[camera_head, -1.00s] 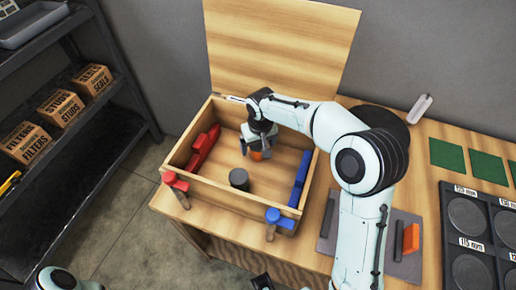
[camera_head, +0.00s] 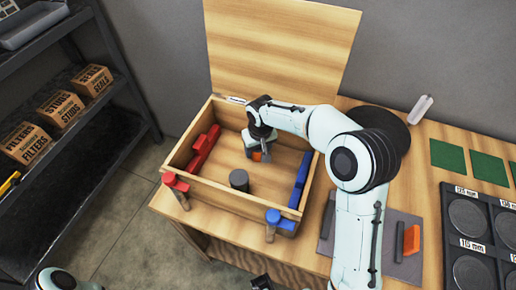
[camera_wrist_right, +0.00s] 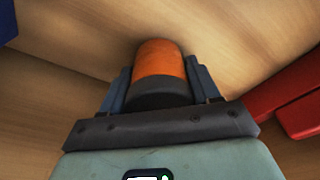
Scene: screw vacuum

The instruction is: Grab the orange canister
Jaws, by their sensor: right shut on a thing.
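The orange canister (camera_head: 257,156) is inside the open wooden box, toward its back. In the right wrist view the canister (camera_wrist_right: 160,62) has an orange body and a dark grey end facing my wrist. My right gripper (camera_head: 260,150) reaches down into the box from above. Its two blue-grey fingers (camera_wrist_right: 160,88) are closed on either side of the canister's dark end. The gripper partly hides the canister in the head view. A dark part at the bottom edge of the head view may be my left gripper (camera_head: 262,283); its jaws cannot be made out.
The wooden box (camera_head: 230,200) has raised walls and an upright lid behind. Inside are red blocks (camera_head: 203,150), blue blocks (camera_head: 300,180) and a dark grey cylinder (camera_head: 239,180). Red and blue clamps (camera_head: 280,222) sit at the front. A shelf rack (camera_head: 70,110) stands left.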

